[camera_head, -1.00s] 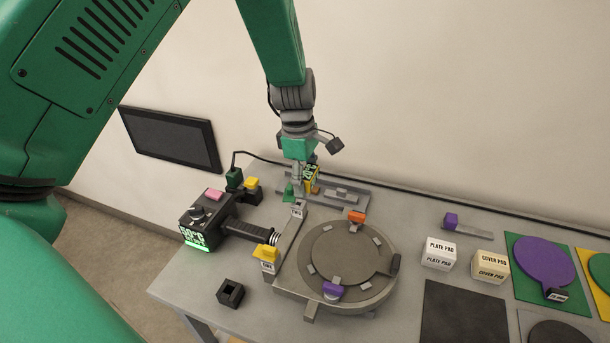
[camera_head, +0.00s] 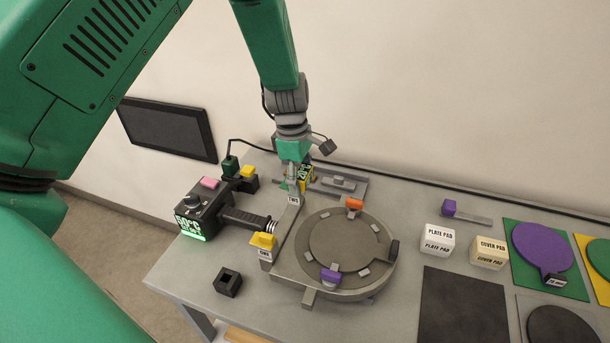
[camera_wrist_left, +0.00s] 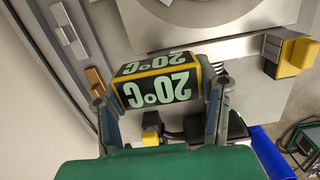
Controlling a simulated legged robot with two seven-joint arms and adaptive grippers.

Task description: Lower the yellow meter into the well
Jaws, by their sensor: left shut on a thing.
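The yellow meter (camera_head: 306,175), a yellow-edged black block marked 20°C, is held in my left gripper (camera_head: 293,182) above the back of the bench. In the left wrist view the meter (camera_wrist_left: 163,84) sits between the two fingers of my left gripper (camera_wrist_left: 160,108), with its 20°C faces showing. A black square block with an open hole (camera_head: 228,283) stands at the bench's front left, well apart from the meter; I cannot tell if it is the well. The gripper hides part of the meter and the bench beneath it. My right gripper is out of view.
A round grey fixture (camera_head: 345,250) with orange and purple tabs stands just in front. A black control box (camera_head: 200,213) with a green display is at the left. White and cream pads (camera_head: 437,240) lie right. A cable runs along the back.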

